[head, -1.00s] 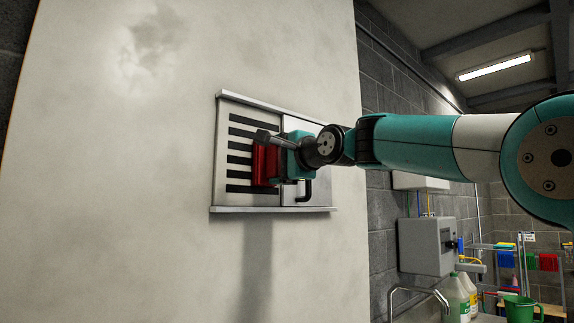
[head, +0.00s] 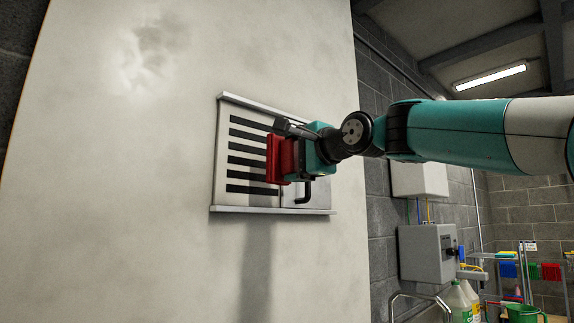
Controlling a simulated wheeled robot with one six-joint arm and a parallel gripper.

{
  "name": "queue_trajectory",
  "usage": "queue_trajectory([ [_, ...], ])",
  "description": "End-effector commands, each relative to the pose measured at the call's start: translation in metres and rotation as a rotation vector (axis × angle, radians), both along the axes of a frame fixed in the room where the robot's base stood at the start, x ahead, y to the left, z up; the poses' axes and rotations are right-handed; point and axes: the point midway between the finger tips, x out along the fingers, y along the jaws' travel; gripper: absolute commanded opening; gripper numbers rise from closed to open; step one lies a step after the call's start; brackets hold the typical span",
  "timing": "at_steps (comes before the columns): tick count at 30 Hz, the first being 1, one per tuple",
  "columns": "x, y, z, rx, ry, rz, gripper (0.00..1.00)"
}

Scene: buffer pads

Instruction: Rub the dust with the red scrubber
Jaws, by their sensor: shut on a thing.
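My gripper (head: 298,157) is shut on the red scrubber (head: 274,158), a red block facing left toward the wall. The scrubber is in front of the right part of a slotted vent panel (head: 222,170); I cannot tell whether it touches it. The dust shows as a grey smudge (head: 155,45) high on the pale wall, up and to the left of the gripper and well apart from the scrubber. Part of the panel's slots is hidden behind the scrubber.
The vent has a metal top rail (head: 240,101), a bottom rail (head: 250,210) and a black handle (head: 304,193). The pale wall (head: 100,200) left of it is bare. At the right are a grey box (head: 427,250), bottles (head: 461,302) and a green bucket (head: 522,312).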

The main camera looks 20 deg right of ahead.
Motion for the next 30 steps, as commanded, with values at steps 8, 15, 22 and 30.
queue_trajectory([
  [8,-0.003,-0.001,0.000,0.000,0.000,0.000,0.47],
  [15,-0.010,-0.004,0.000,0.000,-0.002,-0.001,0.47],
  [22,-0.029,-0.012,-0.001,0.000,-0.002,0.000,0.47],
  [30,-0.030,-0.012,0.000,0.000,0.000,0.000,0.47],
])
